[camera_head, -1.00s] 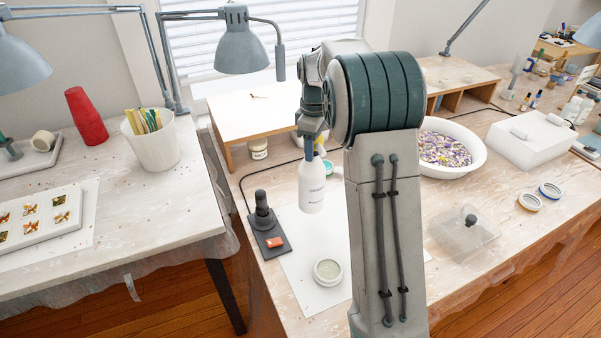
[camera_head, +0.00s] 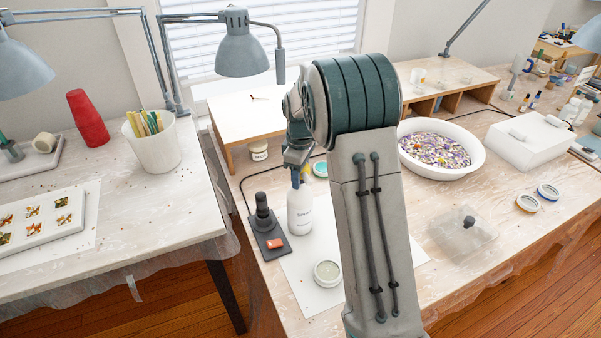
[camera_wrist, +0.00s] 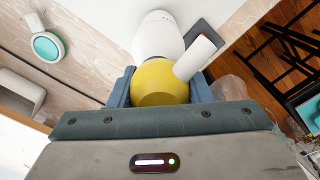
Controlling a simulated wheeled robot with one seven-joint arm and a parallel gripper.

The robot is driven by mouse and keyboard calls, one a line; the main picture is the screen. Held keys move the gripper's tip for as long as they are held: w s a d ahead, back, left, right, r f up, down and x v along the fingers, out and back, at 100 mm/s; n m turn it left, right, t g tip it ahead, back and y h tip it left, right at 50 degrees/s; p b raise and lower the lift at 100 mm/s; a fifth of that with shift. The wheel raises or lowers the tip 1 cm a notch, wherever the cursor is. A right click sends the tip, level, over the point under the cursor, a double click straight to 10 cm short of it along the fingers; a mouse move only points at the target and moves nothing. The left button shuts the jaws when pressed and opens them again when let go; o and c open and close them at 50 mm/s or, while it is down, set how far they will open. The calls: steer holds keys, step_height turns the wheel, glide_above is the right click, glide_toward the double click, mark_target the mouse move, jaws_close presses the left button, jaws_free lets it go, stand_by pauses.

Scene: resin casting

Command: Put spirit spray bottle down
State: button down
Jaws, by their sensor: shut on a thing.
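The spirit spray bottle (camera_head: 300,212) is white with small print and is upright in the head view. Its base is at or just above the worktable, beside the white sheet's upper left part; I cannot tell whether it touches. My gripper (camera_head: 298,165) is above it, shut on its top. In the wrist view my gripper (camera_wrist: 160,88) has its jaws on both sides of a yellow part of the bottle's head (camera_wrist: 158,80). The white bottle body (camera_wrist: 158,38) extends beyond it. My arm hides part of the table behind.
A black stand device (camera_head: 264,222) with a red-orange piece is close left of the bottle. An open round jar (camera_head: 327,272) stands in front on the white sheet (camera_head: 298,285). A lidded jar (camera_head: 259,151) and a teal-topped pot (camera_head: 320,169) are behind. A basin (camera_head: 478,162) is right.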

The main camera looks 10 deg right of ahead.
steer(key=c, duration=0.7)
jaws_free()
steer(key=shift+f, duration=0.1)
steer(key=shift+c, duration=0.2)
step_height(320, 180, up, 11)
steer(key=shift+r+b, duration=0.1)
steer(key=shift+b, duration=0.25)
steer(key=shift+s+r, duration=0.15)
steer(key=shift+r, duration=0.5)
steer(key=s+r+m+t, duration=0.1)
steer(key=s+r+m, duration=0.15)
steer(key=s, duration=0.45)
steer(key=s+r+m+t, duration=0.1)
steer(key=s+m, duration=0.2)
steer(key=s, duration=0.5)
steer(key=s+f+m, duration=0.2)
steer(key=s, duration=0.5)
steer(key=s+f+m+t, duration=0.1)
steer(key=s+f+m, duration=0.1)
steer(key=s, duration=0.6)
steer(key=shift+f+m, duration=0.4)
steer(key=shift+m, duration=0.45)
